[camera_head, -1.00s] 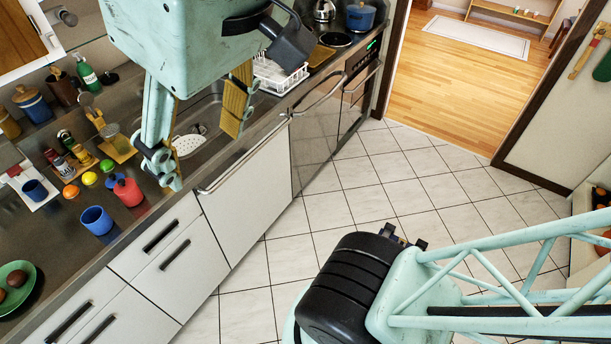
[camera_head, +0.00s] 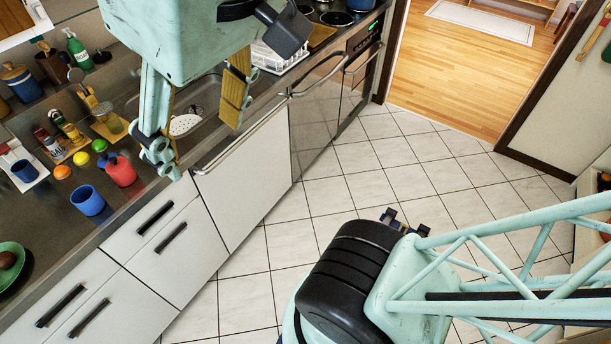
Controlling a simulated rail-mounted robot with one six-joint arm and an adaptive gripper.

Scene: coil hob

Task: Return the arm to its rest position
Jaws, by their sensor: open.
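My gripper (camera_head: 197,143) hangs in the upper left of the head view, pale green with two separate fingers. It is open and nothing shows between its fingers. It appears in front of the counter edge and the sink; its exact height above them is hard to tell. My arm's lattice link (camera_head: 520,265) and its black joint (camera_head: 345,270) fill the lower right, over the tiled floor.
A red mug (camera_head: 120,170), a blue cup (camera_head: 88,200), an orange (camera_head: 62,172) and a green bowl (camera_head: 12,262) stand on the counter (camera_head: 50,235). A white dish rack (camera_head: 272,60) is behind the gripper. The tiled floor (camera_head: 400,180) is clear.

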